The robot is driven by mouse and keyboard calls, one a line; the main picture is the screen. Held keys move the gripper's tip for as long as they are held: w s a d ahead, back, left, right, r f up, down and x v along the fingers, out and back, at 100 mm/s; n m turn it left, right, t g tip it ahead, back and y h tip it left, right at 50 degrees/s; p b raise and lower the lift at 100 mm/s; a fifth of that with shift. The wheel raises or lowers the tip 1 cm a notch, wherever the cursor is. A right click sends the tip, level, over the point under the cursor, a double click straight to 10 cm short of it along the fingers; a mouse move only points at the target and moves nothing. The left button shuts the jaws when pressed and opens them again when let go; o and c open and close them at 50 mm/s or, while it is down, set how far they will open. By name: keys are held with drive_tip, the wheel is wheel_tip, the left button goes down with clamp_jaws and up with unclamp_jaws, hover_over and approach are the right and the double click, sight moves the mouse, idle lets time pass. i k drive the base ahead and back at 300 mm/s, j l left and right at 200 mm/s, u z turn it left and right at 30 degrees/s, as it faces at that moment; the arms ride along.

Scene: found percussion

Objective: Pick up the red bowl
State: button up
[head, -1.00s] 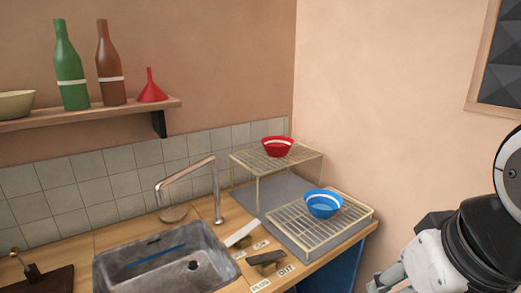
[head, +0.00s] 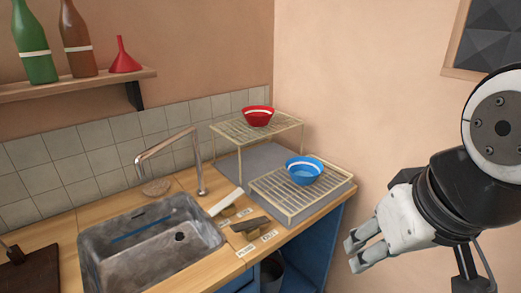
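The red bowl (head: 258,116) has a pale band and sits upright on the raised wire rack (head: 232,130) in the back corner of the counter. A blue bowl (head: 304,170) of similar shape sits on the lower wire rack (head: 279,196) in front of it. My gripper (head: 352,254) is at the right, past the counter's right end, lower in the picture than both bowls and apart from them. Its fingers point left and hold nothing that I can see. I cannot tell from this angle how far apart they are.
A metal sink (head: 150,250) with a tall faucet (head: 172,150) is left of the racks. Labelled pedals or blocks (head: 250,224) lie by the counter's front edge. A shelf (head: 70,86) holds bottles and a red funnel (head: 124,58). Space between my gripper and the racks looks clear.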

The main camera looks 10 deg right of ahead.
sight(259, 117)
drive_tip(key=i+l+u, duration=0.8)
drive_tip(key=l, duration=0.3)
drive_tip(key=i+l+u, duration=0.25)
drive_tip(key=l, duration=0.25)
